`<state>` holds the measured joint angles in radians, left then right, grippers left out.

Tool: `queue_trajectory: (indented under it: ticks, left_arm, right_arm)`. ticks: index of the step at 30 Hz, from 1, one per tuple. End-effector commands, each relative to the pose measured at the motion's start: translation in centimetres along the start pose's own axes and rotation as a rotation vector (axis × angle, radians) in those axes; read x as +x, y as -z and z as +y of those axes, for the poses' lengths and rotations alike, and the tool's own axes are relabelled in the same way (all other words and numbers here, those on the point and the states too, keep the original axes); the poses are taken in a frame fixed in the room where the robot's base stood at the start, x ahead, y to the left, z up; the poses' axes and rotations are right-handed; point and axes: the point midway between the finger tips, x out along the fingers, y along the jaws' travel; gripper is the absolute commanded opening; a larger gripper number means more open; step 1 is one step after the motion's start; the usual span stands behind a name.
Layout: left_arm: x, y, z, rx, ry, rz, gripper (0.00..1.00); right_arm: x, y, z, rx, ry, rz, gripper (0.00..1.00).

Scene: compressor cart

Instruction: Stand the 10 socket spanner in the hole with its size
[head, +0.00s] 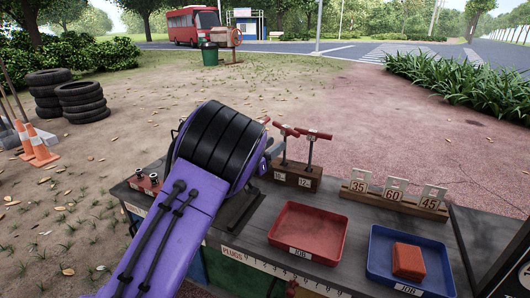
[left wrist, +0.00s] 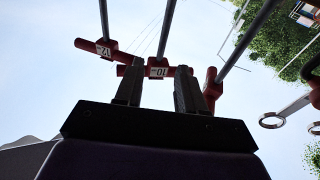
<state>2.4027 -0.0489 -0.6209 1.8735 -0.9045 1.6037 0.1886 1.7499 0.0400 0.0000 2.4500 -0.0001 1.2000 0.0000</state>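In the head view a red T-handled socket spanner (head: 285,130) shows beside my left wrist, and another one marked 12 (head: 313,134) stands in a wooden block (head: 300,180). In the left wrist view, upside down, the 10 spanner (left wrist: 158,71) is in the middle, the 12 spanner (left wrist: 104,48) at left, and a third red handle (left wrist: 211,88) at right. My left gripper's two fingers (left wrist: 158,88) are apart, one on either side of the 10 hub, with a gap visible. The 10 spanner's foot is hidden from the wrist view. My left forearm hides part of the block.
A red tray (head: 331,236) and a blue tray (head: 441,259) holding a red block (head: 408,261) are on the cart top. A rack (head: 395,201) with tags 35, 60 and 45 stands behind. Small dark-red fittings (head: 147,181) sit at the left end.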

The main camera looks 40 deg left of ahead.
Motion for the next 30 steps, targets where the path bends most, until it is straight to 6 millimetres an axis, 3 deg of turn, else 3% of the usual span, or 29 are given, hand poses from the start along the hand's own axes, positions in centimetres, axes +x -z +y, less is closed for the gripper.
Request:
queue_trajectory:
  ticks: [3,9,30]
  left_arm:
    - [-3.0,-0.1,-0.1,-0.001,0.003,0.0,0.39]
    - [-6.2,-0.1,0.0,0.0,0.001,-0.001,0.39]
    - [-6.6,0.0,0.0,0.0,0.0,0.001,0.39]
  right_arm:
    - [0.3,-0.1,0.0,0.0,0.0,0.0,0.5]
    - [0.5,-0.2,0.0,0.0,0.0,0.0,0.5]
    - [0.5,-0.2,0.0,0.0,0.0,0.0,0.5]
